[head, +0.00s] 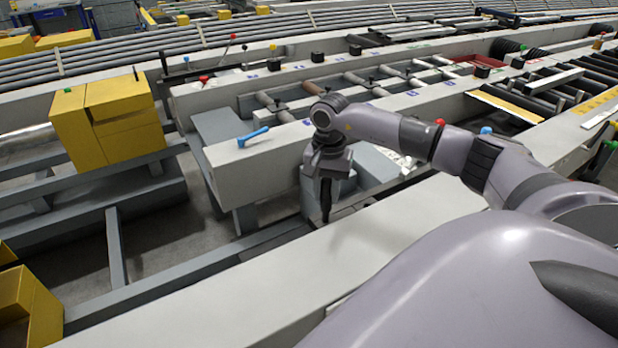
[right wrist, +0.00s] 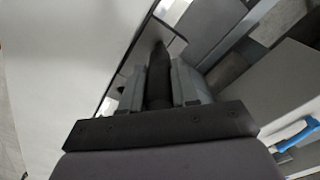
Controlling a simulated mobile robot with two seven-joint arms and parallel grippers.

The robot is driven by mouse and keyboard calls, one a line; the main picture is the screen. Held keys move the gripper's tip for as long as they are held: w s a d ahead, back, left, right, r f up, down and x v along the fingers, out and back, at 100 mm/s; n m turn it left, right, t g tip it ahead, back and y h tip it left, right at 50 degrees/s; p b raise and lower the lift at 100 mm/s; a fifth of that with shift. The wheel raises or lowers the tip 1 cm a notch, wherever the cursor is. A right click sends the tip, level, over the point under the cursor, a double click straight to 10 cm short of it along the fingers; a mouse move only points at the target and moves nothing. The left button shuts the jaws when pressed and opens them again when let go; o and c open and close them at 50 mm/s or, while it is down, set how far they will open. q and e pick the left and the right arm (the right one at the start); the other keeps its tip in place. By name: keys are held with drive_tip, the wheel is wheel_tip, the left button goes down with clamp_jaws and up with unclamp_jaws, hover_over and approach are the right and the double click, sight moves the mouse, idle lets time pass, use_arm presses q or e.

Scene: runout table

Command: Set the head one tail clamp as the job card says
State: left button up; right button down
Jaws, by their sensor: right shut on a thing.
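My right gripper (head: 326,178) points down at the near side of the grey beam. It is shut on a dark handle (head: 326,200), which shows between its fingers in the right wrist view (right wrist: 158,80). What the handle's lower end joins is hard to see. A blue lever (head: 252,137) lies on top of the beam's left end, apart from the gripper. It also shows at the right edge of the right wrist view (right wrist: 298,134). I cannot tell which part is the head one tail clamp, and I cannot make out a job card. My left gripper is not in view.
A pale rail (head: 270,285) runs along the near side, under my right arm. Yellow boxes (head: 110,118) stand on the frame at the left. Rollers (head: 300,92) lie between the beams, with several black knobs behind them. A red tray (head: 478,66) sits farther back.

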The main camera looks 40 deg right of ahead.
drive_tip(key=shift+a, duration=0.15)
drive_tip(key=c, duration=0.8)
unclamp_jaws()
drive_tip(key=shift+c, duration=0.2)
wheel_tip(320, 180, up, 7)
drive_tip(key=shift+r, duration=0.15)
